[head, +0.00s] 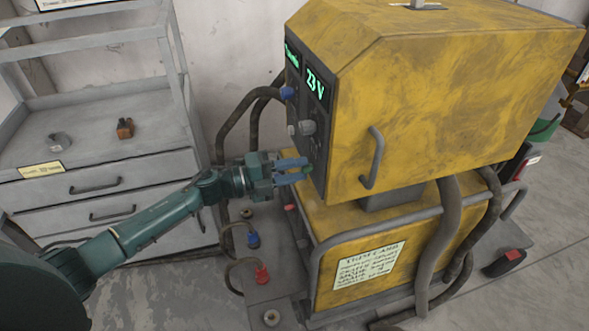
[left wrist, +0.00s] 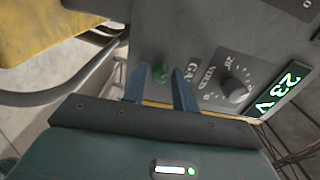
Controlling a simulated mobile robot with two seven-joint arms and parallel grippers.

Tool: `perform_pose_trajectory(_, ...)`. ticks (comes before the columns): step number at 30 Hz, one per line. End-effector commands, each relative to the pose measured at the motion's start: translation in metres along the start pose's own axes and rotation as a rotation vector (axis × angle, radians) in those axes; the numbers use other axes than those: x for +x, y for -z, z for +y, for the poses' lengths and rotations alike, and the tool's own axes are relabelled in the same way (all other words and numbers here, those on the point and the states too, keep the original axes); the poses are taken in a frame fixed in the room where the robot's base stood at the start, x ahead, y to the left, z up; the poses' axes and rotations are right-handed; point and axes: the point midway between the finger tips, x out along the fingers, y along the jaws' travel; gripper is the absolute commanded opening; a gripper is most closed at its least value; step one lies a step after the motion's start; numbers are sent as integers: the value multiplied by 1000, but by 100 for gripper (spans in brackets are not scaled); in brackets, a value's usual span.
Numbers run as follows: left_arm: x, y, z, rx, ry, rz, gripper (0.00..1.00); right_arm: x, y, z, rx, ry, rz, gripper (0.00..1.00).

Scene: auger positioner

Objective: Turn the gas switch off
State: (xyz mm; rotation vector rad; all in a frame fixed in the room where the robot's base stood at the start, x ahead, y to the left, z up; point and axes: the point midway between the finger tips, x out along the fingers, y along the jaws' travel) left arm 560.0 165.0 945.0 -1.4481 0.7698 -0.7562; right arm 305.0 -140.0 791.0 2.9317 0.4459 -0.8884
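The yellow welding machine (head: 430,90) has a dark front panel facing left, with a green "23 V" display (head: 316,84). In the left wrist view a small green switch (left wrist: 160,72) sits on the grey panel beside the "GAS" lettering (left wrist: 188,70). My left gripper (head: 297,170) is at the lower part of the panel, with its blue fingers pointing at it. In the left wrist view its two fingers (left wrist: 159,88) are spread apart, one on each side of the green switch. I cannot tell whether they touch it. My right gripper is not in view.
A grey knob (left wrist: 237,90) with a dial is right of the switch in the wrist view. The panel also has a blue knob (head: 287,92). Hoses and a red connector (head: 262,274) lie below. A grey drawer cabinet (head: 100,190) stands at left.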

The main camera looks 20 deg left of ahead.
Motion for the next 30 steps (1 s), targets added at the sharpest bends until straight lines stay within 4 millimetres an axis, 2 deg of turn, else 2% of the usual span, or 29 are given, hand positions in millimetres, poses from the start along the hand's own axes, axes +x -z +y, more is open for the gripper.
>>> perform_pose_trajectory(1,0,0,0,0,0,0,32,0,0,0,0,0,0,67)
perform_pose_trajectory(4,0,0,0,1,0,0,40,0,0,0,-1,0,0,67)
perform_pose_trajectory(14,-6,0,1,2,-1,-1,40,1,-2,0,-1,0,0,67)
perform_pose_trajectory(17,-20,-1,2,1,-2,-2,40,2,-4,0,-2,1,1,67)
perform_pose_trajectory(27,-94,0,4,1,-4,-1,40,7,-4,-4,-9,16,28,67)
perform_pose_trajectory(30,-111,0,3,0,-4,0,40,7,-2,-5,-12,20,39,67)
